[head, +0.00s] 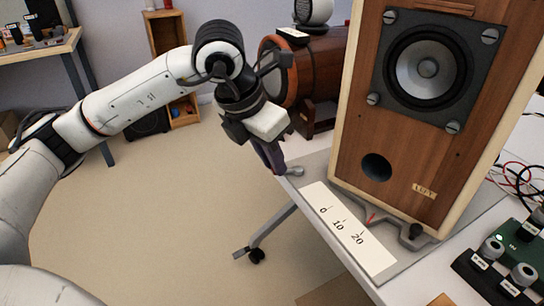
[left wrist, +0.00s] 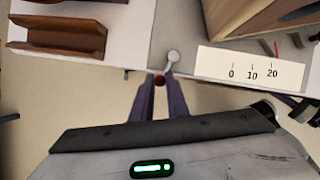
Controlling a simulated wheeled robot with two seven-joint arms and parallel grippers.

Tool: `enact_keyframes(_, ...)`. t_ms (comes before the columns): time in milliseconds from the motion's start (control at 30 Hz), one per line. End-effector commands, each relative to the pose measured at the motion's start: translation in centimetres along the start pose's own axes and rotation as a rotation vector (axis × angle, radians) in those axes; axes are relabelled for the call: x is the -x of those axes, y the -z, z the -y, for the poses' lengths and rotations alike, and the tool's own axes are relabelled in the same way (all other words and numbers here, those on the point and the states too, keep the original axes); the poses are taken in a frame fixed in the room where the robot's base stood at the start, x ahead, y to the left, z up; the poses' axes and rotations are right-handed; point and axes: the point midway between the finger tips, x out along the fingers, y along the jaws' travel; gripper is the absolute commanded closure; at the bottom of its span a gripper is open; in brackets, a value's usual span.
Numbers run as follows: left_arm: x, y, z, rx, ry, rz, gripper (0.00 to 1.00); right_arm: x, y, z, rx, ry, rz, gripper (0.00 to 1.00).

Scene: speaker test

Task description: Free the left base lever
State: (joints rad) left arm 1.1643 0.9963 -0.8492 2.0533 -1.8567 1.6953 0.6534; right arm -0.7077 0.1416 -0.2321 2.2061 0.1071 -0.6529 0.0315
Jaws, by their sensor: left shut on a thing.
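My left gripper (head: 278,170) is at this lever, pointing down. A white scale card (head: 345,232) reads 0, 10, 20, with a red pointer (head: 371,217) near 20. My right gripper is not in view.
A black box with knobs (head: 497,272) stands at the right. A wooden barrel-shaped cabinet (head: 322,68) stands behind. The floor left of the table is open.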

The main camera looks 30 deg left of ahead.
Motion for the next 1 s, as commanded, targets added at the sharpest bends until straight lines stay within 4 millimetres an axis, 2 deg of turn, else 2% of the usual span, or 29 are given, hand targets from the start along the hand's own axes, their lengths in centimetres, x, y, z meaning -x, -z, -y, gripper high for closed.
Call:
enact_keyframes(433, 0.1, 0.0, 0.1, 0.010, -0.003, 0.001, 1.00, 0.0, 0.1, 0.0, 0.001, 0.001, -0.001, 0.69)
enact_keyframes(467, 0.1, 0.0, 0.1, 0.010, -0.003, 0.001, 0.84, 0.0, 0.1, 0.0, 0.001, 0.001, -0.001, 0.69)
enact_keyframes(567, 0.1, 0.0, 0.1, 0.010, -0.003, 0.001, 0.68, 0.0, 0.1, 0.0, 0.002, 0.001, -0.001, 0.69)
enact_keyframes(867, 0.1, 0.0, 0.1, 0.009, -0.003, 0.000, 0.67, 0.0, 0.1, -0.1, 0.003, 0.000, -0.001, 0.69)
enact_keyframes(1000, 1.4, -0.1, 0.0, 0.009, -0.005, 0.002, 0.67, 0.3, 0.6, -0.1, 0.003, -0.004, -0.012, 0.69)
